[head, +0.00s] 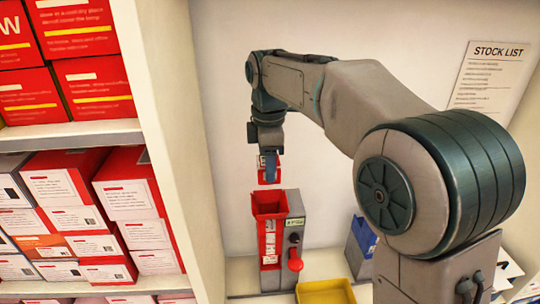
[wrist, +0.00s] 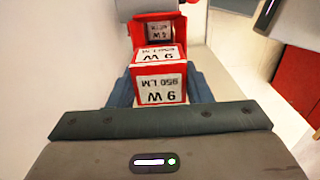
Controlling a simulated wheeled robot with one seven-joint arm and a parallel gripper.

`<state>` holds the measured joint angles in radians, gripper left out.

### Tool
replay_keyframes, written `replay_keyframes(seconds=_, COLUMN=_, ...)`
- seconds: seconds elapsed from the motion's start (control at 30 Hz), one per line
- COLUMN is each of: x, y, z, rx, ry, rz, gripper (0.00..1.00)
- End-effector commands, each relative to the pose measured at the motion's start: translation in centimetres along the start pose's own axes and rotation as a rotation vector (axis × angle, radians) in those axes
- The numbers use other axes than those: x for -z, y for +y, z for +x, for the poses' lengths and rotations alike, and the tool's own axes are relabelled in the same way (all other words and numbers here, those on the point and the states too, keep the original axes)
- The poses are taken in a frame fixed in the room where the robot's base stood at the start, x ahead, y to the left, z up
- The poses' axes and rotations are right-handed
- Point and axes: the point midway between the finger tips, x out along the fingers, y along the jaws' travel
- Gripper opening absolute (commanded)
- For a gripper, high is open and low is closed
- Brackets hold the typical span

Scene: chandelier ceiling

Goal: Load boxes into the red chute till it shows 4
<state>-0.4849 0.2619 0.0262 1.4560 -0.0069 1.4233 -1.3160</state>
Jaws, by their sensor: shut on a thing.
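My gripper (head: 268,156) points down above the red chute (head: 270,208) and is shut on a small red box with a white label (head: 262,177). In the wrist view the held box (wrist: 160,90) sits between the two dark fingers, its label reading "9 W". The chute (wrist: 185,32) lies just beyond it, with another labelled box (wrist: 158,31) visible inside. The held box appears apart from the chute's mouth. A grey unit (head: 296,205) with a small greenish display (head: 295,222) adjoins the chute; its number is too small to read.
A shelf (head: 85,135) of red and white boxes stands at the left, its side panel close to the chute. A yellow tray (head: 325,292) lies in front and a blue bin (head: 361,238) stands to the right. A stock list (head: 492,80) hangs on the wall.

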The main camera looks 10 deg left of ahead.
Motion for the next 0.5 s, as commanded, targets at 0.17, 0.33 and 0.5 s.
replay_keyframes(seconds=0.17, x=-0.1, y=0.0, z=2.6, rx=0.001, ry=-0.001, rz=0.002, gripper=0.22)
replay_keyframes(seconds=0.33, x=-0.1, y=0.0, z=4.7, rx=0.0, ry=0.0, rz=0.002, gripper=0.22)
replay_keyframes(seconds=0.5, x=-0.1, y=0.0, z=6.3, rx=0.0, ry=0.0, rz=0.001, gripper=0.22)
